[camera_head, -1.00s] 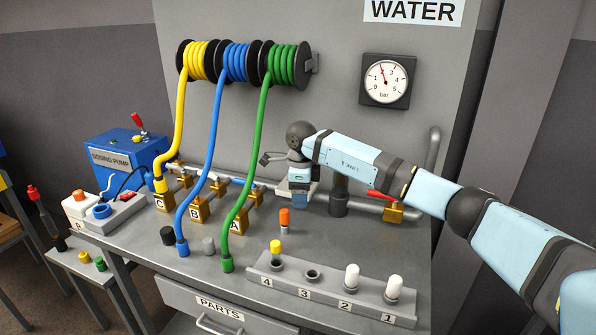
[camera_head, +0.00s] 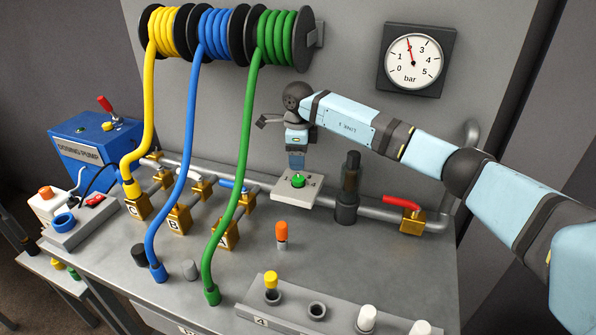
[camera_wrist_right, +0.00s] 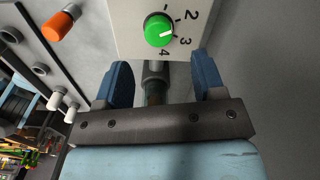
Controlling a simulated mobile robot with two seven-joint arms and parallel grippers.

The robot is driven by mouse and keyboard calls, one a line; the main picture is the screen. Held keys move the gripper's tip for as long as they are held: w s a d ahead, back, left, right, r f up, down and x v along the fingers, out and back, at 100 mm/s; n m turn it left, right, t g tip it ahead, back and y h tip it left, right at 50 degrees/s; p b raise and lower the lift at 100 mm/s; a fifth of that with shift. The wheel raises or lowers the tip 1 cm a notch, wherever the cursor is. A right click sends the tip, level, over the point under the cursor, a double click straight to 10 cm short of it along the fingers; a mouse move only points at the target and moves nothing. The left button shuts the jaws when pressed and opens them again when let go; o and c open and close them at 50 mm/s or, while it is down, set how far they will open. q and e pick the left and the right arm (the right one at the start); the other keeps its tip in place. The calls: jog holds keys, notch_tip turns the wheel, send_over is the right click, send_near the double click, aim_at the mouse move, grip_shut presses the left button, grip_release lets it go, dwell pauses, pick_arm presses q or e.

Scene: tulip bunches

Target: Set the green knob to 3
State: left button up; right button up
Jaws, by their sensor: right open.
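The green knob (camera_head: 298,181) sits on a white panel (camera_head: 316,192) at the back of the bench. In the right wrist view the knob (camera_wrist_right: 158,31) has a white pointer line facing right, close to the mark by the 3. The digits 2, 3 and 4 show there; the rest of the scale is out of view. My right gripper (camera_head: 297,164) points down just above the knob in the head view. In the wrist view its two blue fingers (camera_wrist_right: 163,82) are apart with nothing between them, and the knob lies beyond the fingertips. My left gripper is out of view.
An orange-topped peg (camera_head: 282,236) stands in front of the panel. A dark upright fitting (camera_head: 348,190) and a red-handled valve (camera_head: 408,215) are to its right. The green hose (camera_head: 235,170) hangs to its left. A numbered rack (camera_head: 300,318) is at the front.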

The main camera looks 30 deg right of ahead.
aim_at(298, 178)
notch_tip(298, 178, down, 7)
jog(key=shift+s+r, duration=0.1)
jog(key=shift+s, duration=0.05)
jog(key=c, duration=0.9)
jog(key=shift+m, duration=0.3)
jog(key=m+p, duration=0.1)
jog(key=m, duration=0.3)
jog(key=shift+m, duration=0.3)
jog(key=shift+m+p, duration=0.35)
jog(key=shift+m, duration=1.85)
